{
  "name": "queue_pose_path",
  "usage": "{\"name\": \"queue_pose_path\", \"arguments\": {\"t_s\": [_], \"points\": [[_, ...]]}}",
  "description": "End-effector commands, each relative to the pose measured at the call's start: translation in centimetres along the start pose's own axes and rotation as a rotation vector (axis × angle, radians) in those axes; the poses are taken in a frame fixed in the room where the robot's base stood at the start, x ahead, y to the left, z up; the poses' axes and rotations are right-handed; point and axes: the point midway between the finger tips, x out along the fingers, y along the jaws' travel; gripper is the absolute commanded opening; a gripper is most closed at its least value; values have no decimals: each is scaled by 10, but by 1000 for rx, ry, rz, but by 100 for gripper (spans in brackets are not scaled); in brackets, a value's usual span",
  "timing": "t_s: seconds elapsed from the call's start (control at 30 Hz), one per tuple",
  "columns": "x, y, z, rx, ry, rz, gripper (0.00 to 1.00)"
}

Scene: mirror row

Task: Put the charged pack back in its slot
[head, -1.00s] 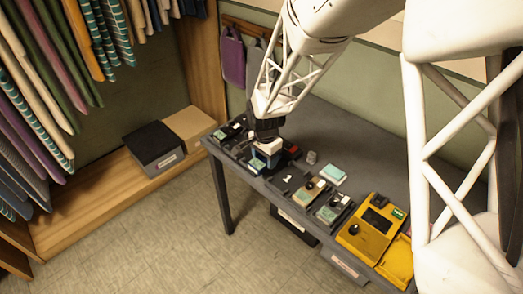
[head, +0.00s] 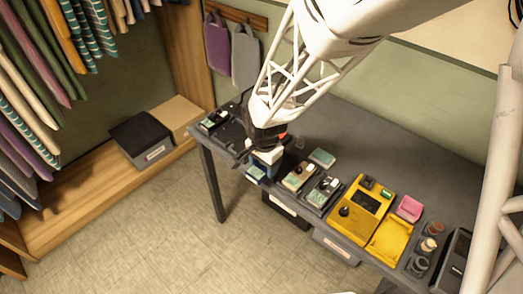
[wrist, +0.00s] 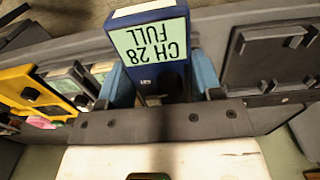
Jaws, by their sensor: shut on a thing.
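My gripper (head: 264,158) is shut on a blue pack (head: 256,173), held at the front edge of the dark table. In the wrist view the pack (wrist: 166,84) sits between the two blue fingers of my gripper (wrist: 162,76). Its pale green label reads "CH 28 FULL", upside down in that view. A dark, empty-looking slot (wrist: 268,62) lies to the right of the pack in the wrist view. What lies directly under the pack is hidden by the gripper and pack.
Cradles with green-labelled packs stand beside my gripper (head: 298,177) and at the table's left end (head: 213,121). A yellow device (head: 366,207) stands further right, with a pink block (head: 409,208) by it. A green-topped block (head: 322,158) lies behind. The table's back is clear.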

Motion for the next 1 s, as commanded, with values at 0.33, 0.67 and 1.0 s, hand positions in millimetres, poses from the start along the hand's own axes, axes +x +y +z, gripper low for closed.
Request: {"name": "queue_pose_path", "arguments": {"t_s": [0.33,0.67,1.0], "points": [[0,0,0,0,0,0,27],[-1,-1,-3,0,0,0,27],[-13,-6,-40,4,0,-1,27]]}}
